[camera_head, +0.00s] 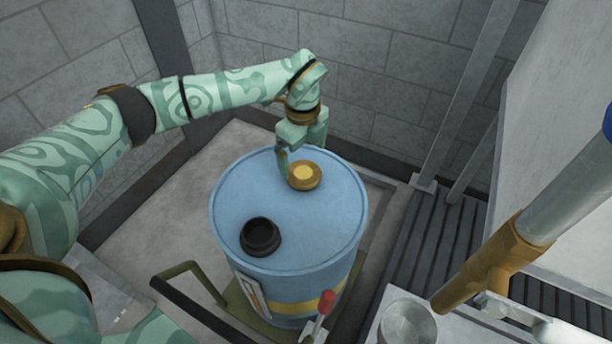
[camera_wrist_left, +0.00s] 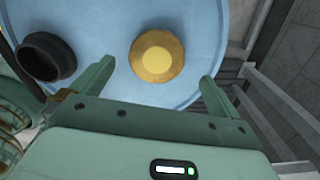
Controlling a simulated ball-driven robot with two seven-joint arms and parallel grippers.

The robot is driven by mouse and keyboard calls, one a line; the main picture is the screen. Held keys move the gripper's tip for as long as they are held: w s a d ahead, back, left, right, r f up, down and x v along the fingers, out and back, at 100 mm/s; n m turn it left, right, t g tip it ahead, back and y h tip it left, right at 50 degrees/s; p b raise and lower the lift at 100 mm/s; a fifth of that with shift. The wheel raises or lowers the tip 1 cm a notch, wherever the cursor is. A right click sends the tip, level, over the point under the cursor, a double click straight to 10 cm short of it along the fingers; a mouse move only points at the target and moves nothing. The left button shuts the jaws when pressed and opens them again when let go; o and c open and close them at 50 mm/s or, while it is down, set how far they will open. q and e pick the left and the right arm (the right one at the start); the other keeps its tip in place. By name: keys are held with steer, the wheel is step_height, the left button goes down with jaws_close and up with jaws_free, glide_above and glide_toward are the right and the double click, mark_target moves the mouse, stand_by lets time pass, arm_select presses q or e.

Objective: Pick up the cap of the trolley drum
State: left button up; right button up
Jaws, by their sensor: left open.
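The blue trolley drum (camera_head: 290,225) stands upright on its trolley (camera_head: 262,322). A round brass-coloured cap (camera_head: 304,175) with a paler yellow centre sits on the far part of the drum's top. My left gripper (camera_head: 299,160) is over the far side of the drum top, close to the cap. In the left wrist view the cap (camera_wrist_left: 157,56) lies ahead of and between the two open fingers (camera_wrist_left: 157,80), with nothing held. A black ring-shaped opening (camera_head: 260,237) is on the near part of the lid; it also shows in the left wrist view (camera_wrist_left: 45,57). My right gripper is not in view.
The trolley's dark handle (camera_head: 195,315) rises at the near left of the drum. A red-tipped lever (camera_head: 325,303) stands at its front. A metal cup (camera_head: 407,322) and a brass-and-steel pipe (camera_head: 500,255) are at the right. Block walls close off the back.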

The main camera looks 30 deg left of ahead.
mark_target(303, 172)
arm_select(q)
steer(key=f+b, duration=0.1)
steer(key=f, duration=0.1)
steer(key=f+b, duration=0.1)
steer(key=f, duration=0.1)
steer(key=shift+s+f+b, duration=0.2)
steer(key=shift+f+b, duration=0.2)
steer(key=shift+f, duration=0.3)
steer(key=shift+r, duration=0.2)
steer(key=c, duration=1.1)
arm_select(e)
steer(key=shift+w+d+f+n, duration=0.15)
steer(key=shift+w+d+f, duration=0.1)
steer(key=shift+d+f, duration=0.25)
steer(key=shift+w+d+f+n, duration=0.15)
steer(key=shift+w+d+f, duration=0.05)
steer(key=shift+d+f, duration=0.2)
